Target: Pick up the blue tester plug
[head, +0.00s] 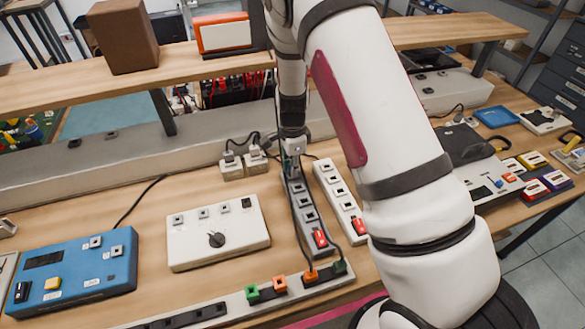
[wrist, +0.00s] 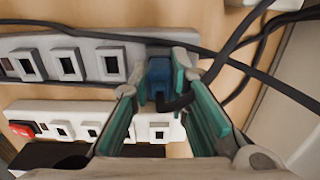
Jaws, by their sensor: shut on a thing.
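The blue tester plug (wrist: 158,72) shows in the wrist view between my teal fingertips, at the right end of a grey power strip (wrist: 85,62). My gripper (wrist: 160,78) is shut on it. A dark cable runs from the plug. I cannot tell whether the plug is seated in a socket or just above the strip. In the head view my gripper (head: 292,147) points down at the far end of the grey strip (head: 305,215), and the plug is hidden there.
A white power strip (head: 340,195) with a red switch lies close beside the grey one. White adapters (head: 231,167) stand left of my gripper. A white box with a knob (head: 218,236) and a blue tester box (head: 75,275) lie further left. A shelf (head: 60,92) spans the back.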

